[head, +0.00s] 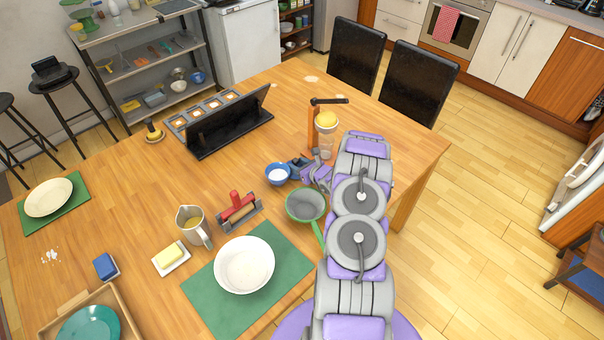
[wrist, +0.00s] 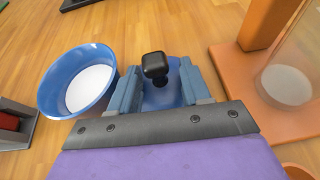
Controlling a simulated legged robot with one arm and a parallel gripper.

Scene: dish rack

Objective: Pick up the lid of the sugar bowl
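The blue sugar bowl (head: 277,174) stands uncovered on the wooden table with white sugar inside. It also shows at the left of the wrist view (wrist: 107,92). The lid (wrist: 158,97) is blue with a black knob (wrist: 154,65) and appears to lie on the table to the right of the bowl. My gripper (wrist: 161,70) is open, with its two blue-grey fingers on either side of the knob and visible gaps beside it. The fingers hide the lid's sides. In the head view, my gripper (head: 301,166) is low beside the bowl, and the lid is hard to make out.
An orange stand with a clear container (head: 325,140) is close to the right of my gripper. A black tablet-like panel (head: 229,122) stands behind, with clear table between.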

